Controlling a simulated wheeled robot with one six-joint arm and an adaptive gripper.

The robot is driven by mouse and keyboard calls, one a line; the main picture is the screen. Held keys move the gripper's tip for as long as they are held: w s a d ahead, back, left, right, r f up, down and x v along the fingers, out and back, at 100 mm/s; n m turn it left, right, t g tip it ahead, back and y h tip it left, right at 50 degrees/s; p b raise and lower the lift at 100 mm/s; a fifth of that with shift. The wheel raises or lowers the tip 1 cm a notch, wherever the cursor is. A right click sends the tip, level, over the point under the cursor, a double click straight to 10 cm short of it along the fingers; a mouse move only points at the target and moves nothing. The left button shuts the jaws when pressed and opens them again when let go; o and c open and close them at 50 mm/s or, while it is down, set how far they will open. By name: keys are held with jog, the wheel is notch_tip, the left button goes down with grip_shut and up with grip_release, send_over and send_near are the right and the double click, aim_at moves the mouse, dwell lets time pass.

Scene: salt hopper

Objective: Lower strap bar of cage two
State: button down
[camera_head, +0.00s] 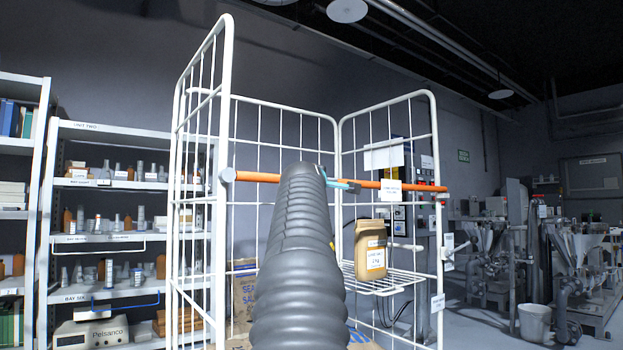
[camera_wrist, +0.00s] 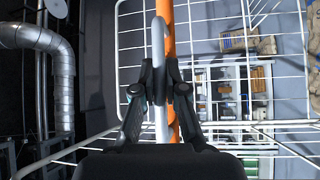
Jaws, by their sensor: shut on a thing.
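The cage (camera_head: 229,130) is a white wire roll cage standing in front of me. Its orange strap bar (camera_head: 257,177) runs almost level across the open front, from a grey round end at the left post to the right post. A white label hangs on the bar. My gripper (camera_wrist: 160,90) is shut on the bar, which also shows in the wrist view (camera_wrist: 166,15). A pale curved rod (camera_wrist: 158,45) lies along the bar between the fingers. In the head view my arm hides most of the gripper and the bar's middle.
A tan labelled container (camera_head: 370,250) stands on a wire shelf (camera_head: 395,280) inside the cage. Sacks (camera_head: 243,300) lie low in it. Shelving (camera_head: 130,240) with bottles stands at left. Machines (camera_head: 575,265) and a white bucket (camera_head: 534,322) stand at right, with open floor before them.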

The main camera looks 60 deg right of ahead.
jog(key=shift+d+f, duration=0.15)
jog(key=shift+f, duration=0.2)
jog(key=c, duration=1.2)
grip_release()
jog(key=shift+s+r, duration=0.1)
jog(key=shift+a, duration=0.4)
jog(key=v, duration=1.1)
jog(key=shift+s+a, duration=0.15)
jog(key=shift+a, duration=0.05)
